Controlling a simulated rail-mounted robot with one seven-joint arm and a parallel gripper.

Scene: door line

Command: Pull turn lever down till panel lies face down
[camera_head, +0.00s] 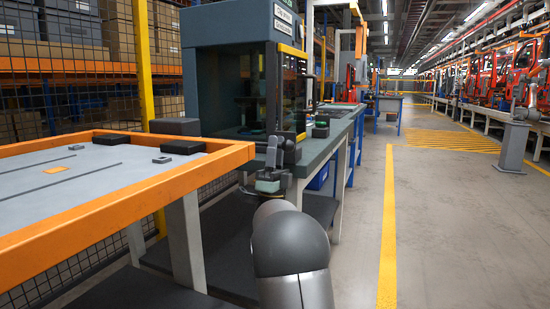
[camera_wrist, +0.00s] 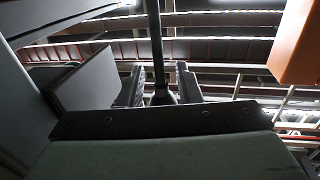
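The panel (camera_head: 100,181) is a grey board in an orange frame at the left of the head view. It lies almost level, with black blocks on its upper side. My gripper (camera_head: 279,148) is just right of the panel's near right corner. In the wrist view, my gripper's two dark fingers (camera_wrist: 160,85) stand either side of a dark rod (camera_wrist: 154,40), apparently the turn lever. Narrow gaps show beside the rod, so the fingers look open around it. The lever cannot be made out in the head view, and its mounting is not clear.
A grey machine cabinet (camera_head: 226,75) stands on a workbench (camera_head: 338,133) just behind my gripper. An orange block (camera_wrist: 301,42) shows at the upper right of the wrist view. Wire fencing (camera_head: 78,60) stands behind the panel. The aisle floor (camera_head: 450,220) is clear.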

